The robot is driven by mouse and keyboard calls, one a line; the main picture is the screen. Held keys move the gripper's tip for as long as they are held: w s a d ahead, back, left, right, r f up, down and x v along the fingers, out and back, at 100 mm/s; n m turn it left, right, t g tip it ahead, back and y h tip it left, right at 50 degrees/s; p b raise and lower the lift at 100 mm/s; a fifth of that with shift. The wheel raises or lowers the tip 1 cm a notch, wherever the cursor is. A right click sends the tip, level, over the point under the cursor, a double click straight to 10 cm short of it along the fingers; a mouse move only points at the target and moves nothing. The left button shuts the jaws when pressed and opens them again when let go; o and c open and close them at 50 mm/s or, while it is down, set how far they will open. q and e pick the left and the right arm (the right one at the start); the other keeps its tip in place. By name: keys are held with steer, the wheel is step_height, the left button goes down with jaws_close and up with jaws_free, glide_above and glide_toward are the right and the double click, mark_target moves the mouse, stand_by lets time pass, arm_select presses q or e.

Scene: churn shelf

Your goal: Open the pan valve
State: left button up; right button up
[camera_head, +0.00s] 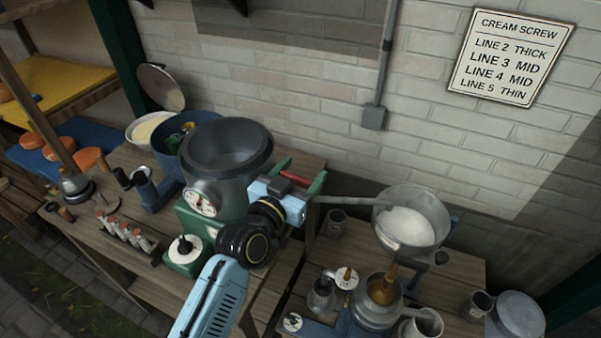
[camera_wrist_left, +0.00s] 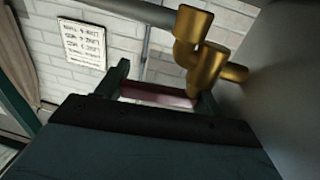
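The grey round pan (camera_head: 228,165) with a dial gauge stands on the wooden bench in the head view. My left gripper (camera_head: 299,174) is at the right side of the pan, near its outlet pipe. Its green fingers are wide apart, and a red bar (camera_head: 292,170) lies across the gap between them. In the left wrist view the fingers (camera_wrist_left: 160,92) straddle the same dark red bar (camera_wrist_left: 155,95), and I cannot tell if they touch it. A brass valve (camera_wrist_left: 205,62) sits beside the right finger, against the grey wall of the pan. My right gripper is not in view.
A pipe (camera_head: 345,200) runs right to a metal bowl of white liquid (camera_head: 408,225). Below are a brass funnel (camera_head: 383,290) and several metal cups. A blue tub (camera_head: 172,138) and a row of red-capped vials (camera_head: 125,228) stand left. A brick wall is behind.

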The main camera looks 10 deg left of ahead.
arm_select(q)
steer(key=shift+w+r+n+y+p, duration=0.2)
steer(key=shift+n+y+p, duration=0.3)
steer(key=shift+y+p, duration=0.35)
steer(key=shift+o, duration=0.2)
steer(key=shift+f+n+t+y+p, duration=0.1)
steer(key=shift+n+t+y+p, duration=0.2)
steer(key=shift+y+p, duration=0.05)
steer(key=shift+a, duration=0.1)
steer(key=o, duration=0.7)
steer(key=shift+f, duration=0.1)
steer(key=s, duration=0.4)
steer(key=s+a, duration=0.1)
steer(key=s, duration=0.3)
steer(key=s+a+b, duration=0.1)
steer(key=s, duration=0.4)
steer(key=shift+s+a, duration=0.1)
steer(key=shift+a, duration=0.1)
